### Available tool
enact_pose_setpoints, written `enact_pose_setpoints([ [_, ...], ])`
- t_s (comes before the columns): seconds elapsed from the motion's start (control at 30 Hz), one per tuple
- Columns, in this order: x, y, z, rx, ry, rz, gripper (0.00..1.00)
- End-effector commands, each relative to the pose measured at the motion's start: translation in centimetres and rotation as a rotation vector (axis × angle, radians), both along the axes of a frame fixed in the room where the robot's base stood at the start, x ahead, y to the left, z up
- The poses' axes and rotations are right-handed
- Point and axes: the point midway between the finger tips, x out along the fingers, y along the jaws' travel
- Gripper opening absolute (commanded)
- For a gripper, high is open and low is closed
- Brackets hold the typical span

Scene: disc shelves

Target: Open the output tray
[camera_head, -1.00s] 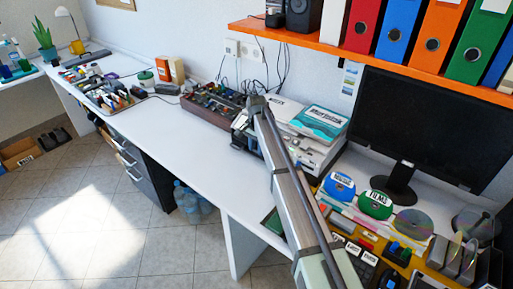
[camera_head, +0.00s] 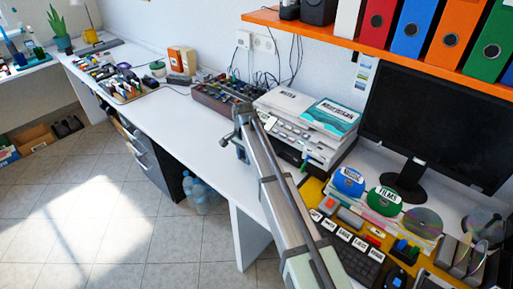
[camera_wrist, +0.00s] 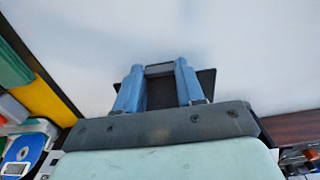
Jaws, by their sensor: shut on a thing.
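My gripper (camera_head: 240,153) is over the white desk, left of the white machine (camera_head: 290,132) with buttons on its front. It also shows in the wrist view (camera_wrist: 160,72), where its two blue fingers are shut on a dark flat piece (camera_wrist: 209,80) with a grey edge. I cannot tell whether this piece is the output tray or whether it joins the machine. In the head view my arm hides part of the machine's left side and front. The rest of the output tray cannot be made out.
A white box and a teal-white box (camera_head: 330,115) lie on the machine. A dark red parts box (camera_head: 222,97) stands left of it. The yellow organiser (camera_head: 312,190), discs and monitor (camera_head: 435,130) are at the right. The desk (camera_head: 170,112) left of my gripper is clear.

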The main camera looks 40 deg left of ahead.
Motion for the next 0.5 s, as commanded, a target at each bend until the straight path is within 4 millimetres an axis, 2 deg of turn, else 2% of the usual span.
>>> enact_pose_setpoints([
  [0.03,-1.3,-0.3,0.0,0.000,0.000,0.002,0.00],
  [0.2,-3.6,-0.2,0.0,0.000,0.000,0.002,0.00],
  [0.5,-4.7,0.0,0.0,-0.001,0.000,0.000,0.00],
])
